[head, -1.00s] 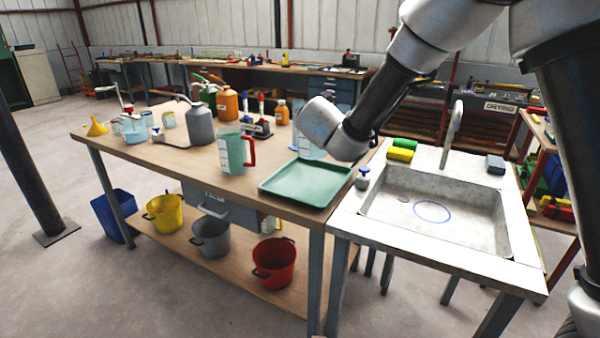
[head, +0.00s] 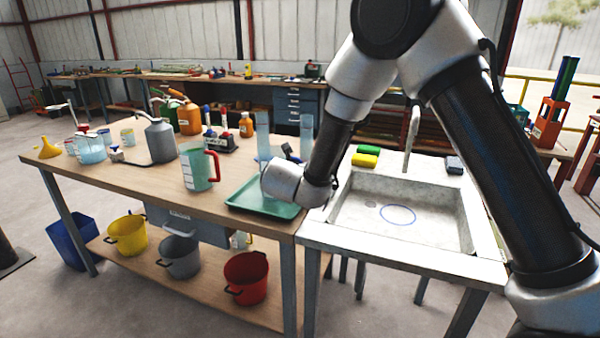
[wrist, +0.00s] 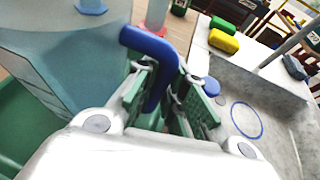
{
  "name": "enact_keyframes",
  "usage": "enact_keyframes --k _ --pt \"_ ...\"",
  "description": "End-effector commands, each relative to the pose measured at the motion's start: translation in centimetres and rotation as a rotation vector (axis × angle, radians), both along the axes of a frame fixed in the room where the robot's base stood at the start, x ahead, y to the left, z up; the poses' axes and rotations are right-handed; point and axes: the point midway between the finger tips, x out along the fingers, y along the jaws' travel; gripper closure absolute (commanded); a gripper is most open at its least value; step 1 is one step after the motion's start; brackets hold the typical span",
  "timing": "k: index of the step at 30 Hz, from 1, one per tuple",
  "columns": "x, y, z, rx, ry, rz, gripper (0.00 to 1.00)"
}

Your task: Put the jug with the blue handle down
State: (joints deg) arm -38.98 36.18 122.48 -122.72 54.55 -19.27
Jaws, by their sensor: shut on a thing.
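The jug with the blue handle (wrist: 65,75) fills the left of the wrist view, large and pale translucent blue. Its blue handle (wrist: 155,60) lies between the two fingers of my gripper (wrist: 160,95), which is shut on it. A green tray (wrist: 15,125) shows below and beside the jug. In the head view my wrist hangs over the right part of that tray (head: 248,207) and hides most of what I hold. I cannot tell whether the jug's base touches the tray.
A green jug with a red handle (head: 195,170) stands left of the tray. A grey can (head: 161,142) is further left. Two clear cylinders (head: 263,135) show behind my wrist. The sink (head: 400,215) is at the right, with yellow (head: 363,160) and green sponges behind it.

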Motion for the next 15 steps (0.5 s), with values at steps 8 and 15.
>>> enact_keyframes --k 8,15 --pt "0.00 -0.01 -0.26 0.000 0.000 0.000 0.66" --pt "0.00 -0.01 -0.26 0.000 0.000 0.000 0.66"
